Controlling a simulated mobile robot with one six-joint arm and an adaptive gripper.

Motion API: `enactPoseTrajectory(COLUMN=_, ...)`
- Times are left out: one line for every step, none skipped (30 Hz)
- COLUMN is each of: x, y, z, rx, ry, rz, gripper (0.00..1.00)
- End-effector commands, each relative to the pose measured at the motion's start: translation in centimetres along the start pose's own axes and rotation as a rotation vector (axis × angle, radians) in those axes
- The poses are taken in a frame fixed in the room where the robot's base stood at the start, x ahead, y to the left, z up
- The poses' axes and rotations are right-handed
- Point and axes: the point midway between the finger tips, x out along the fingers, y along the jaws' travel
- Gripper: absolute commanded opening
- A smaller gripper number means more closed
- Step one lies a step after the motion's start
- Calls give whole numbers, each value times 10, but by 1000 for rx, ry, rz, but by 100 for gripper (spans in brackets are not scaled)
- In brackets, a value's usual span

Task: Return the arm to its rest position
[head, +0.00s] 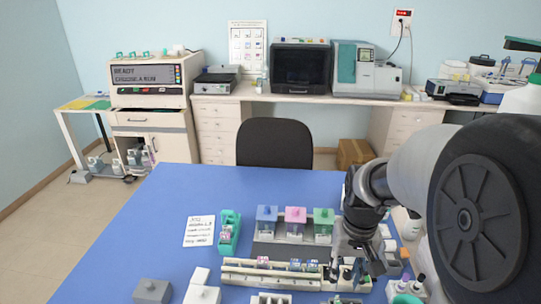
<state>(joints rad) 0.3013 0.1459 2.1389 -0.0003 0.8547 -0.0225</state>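My gripper (357,268) points down over the right part of the blue table (130,218). Its fingers appear apart at the right end of a long cream slide rack (230,275). I cannot tell from this view whether it touches the rack, and no object is clearly seen between the fingers. My arm comes in from the right and covers much of the table's right side.
Blue, pink and green-lidded staining jars (295,232) stand behind the rack. Grey and white blocks (152,291) stand in front. Small bottles (408,283) crowd the right. The table's left side is clear.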

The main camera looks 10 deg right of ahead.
Motion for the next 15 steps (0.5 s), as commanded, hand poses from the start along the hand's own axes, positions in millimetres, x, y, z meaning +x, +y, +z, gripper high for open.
enactPoseTrajectory(x=-5, y=-2, z=2, rx=-5, ry=9, rz=0, gripper=31)
enactPoseTrajectory(x=-8, y=-4, z=4, rx=-10, ry=16, rz=0, gripper=31)
enactPoseTrajectory(x=-15, y=-8, z=8, rx=-19, ry=31, rz=0, gripper=31)
enactPoseTrajectory(x=-22, y=-11, z=12, rx=-28, ry=45, rz=0, gripper=31)
enactPoseTrajectory(x=-29, y=-15, z=17, rx=-40, ry=61, rz=0, gripper=31)
enactPoseTrajectory(x=-40, y=-20, z=25, rx=-55, ry=86, rz=-1, gripper=31)
enactPoseTrajectory(x=-48, y=-25, z=32, rx=-69, ry=105, rz=-2, gripper=31)
enactPoseTrajectory(x=-56, y=-29, z=40, rx=-83, ry=128, rz=-3, gripper=31)
enactPoseTrajectory(x=-66, y=-35, z=51, rx=-104, ry=156, rz=-6, gripper=31)
enactPoseTrajectory(x=-73, y=-39, z=60, rx=-118, ry=176, rz=-8, gripper=31)
enactPoseTrajectory(x=-79, y=-43, z=69, rx=-133, ry=197, rz=-10, gripper=31)
enactPoseTrajectory(x=-86, y=-48, z=80, rx=-151, ry=225, rz=-14, gripper=31)
enactPoseTrajectory(x=-91, y=-50, z=89, rx=-165, ry=245, rz=-18, gripper=31)
enactPoseTrajectory(x=-95, y=-53, z=97, rx=-179, ry=265, rz=-21, gripper=31)
enactPoseTrajectory(x=-99, y=-56, z=108, rx=-195, ry=289, rz=-26, gripper=31)
